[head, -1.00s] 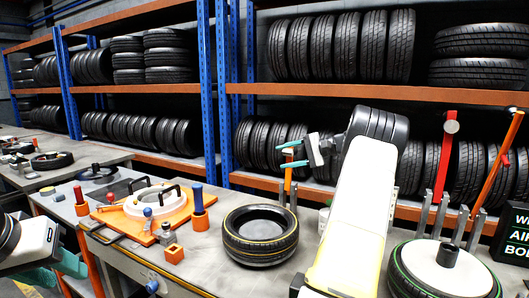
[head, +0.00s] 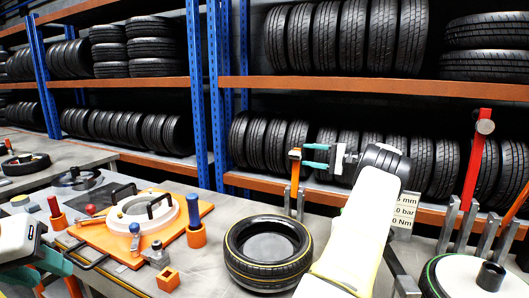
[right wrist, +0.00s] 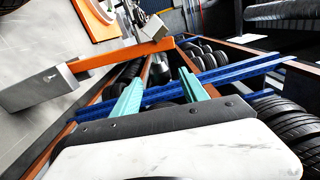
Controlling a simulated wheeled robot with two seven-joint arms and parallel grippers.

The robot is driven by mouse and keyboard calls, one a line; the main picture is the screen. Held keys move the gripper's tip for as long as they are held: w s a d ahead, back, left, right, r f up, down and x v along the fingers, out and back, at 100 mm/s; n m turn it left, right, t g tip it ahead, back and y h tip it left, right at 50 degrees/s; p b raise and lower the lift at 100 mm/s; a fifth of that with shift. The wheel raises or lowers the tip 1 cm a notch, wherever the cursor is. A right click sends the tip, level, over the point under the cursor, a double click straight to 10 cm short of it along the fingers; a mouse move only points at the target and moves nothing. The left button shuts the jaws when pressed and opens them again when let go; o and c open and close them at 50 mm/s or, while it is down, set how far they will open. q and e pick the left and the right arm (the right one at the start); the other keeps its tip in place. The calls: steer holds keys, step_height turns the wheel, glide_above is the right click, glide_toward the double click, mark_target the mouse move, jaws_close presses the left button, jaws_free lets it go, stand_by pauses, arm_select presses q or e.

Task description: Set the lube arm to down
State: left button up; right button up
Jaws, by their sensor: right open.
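The lube arm appears to be the slim orange bar (head: 294,176) standing upright between grey posts behind the front tyre. In the right wrist view an orange bar (right wrist: 105,62) with a grey block at its end lies across, beyond my fingertips. My right gripper (head: 305,156) is open, its teal fingers pointing left at the upper part of the bar. In the right wrist view the right gripper (right wrist: 158,72) shows a wide, empty gap; I cannot tell whether either finger touches the bar. My left gripper (head: 58,272) is at the lower left, open and away from the bar.
A tyre (head: 267,252) lies on the bench before the bar. An orange plate with a white ring (head: 145,212) and small tools lies left of it. A red post (head: 478,160) and a tyre with a white disc (head: 465,275) stand right. Tyre racks (head: 240,83) fill the back.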

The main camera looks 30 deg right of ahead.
mark_target(293, 152)
steer(key=x, duration=0.7)
jaws_close()
stand_by(1.3)
